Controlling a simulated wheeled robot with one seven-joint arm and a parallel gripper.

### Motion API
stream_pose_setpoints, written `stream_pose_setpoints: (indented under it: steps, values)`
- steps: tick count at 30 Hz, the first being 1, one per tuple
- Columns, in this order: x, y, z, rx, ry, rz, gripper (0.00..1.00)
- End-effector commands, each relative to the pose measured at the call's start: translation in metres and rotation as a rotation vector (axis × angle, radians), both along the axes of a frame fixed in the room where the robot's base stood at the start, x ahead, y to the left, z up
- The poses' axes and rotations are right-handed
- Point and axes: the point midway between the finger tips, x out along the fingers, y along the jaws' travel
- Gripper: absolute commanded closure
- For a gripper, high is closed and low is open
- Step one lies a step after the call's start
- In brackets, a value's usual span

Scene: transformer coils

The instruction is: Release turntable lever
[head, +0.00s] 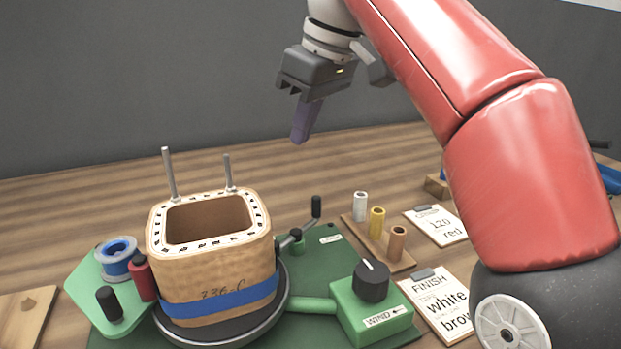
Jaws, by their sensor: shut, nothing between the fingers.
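The dark round turntable (263,318) sits on a green base and carries a square tan coil former (215,285) with a blue band. Behind its right side is a small lever (317,208) with an upright black handle, near a small white label (330,239) too small to read surely. My gripper (302,132) is shut and empty, pointing down, high above and behind the lever, touching nothing.
Two metal rods (169,174) stand up from the former. A green box (372,318) marked WIND has a black knob. Spools (117,258) stand at left. A wooden rack (378,241) holds three sleeves. Clipboards (437,226) lie right. The table behind the lever is clear.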

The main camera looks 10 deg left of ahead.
Motion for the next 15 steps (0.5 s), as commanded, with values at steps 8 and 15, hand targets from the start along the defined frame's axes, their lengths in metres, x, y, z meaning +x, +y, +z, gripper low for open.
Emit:
stream_pose_setpoints:
  steps: [8,15]
  values:
    - [0.001,0.003,-0.011,-0.001,0.001,0.0,1.0]
    - [0.007,0.016,-0.056,-0.002,0.003,0.001,1.0]
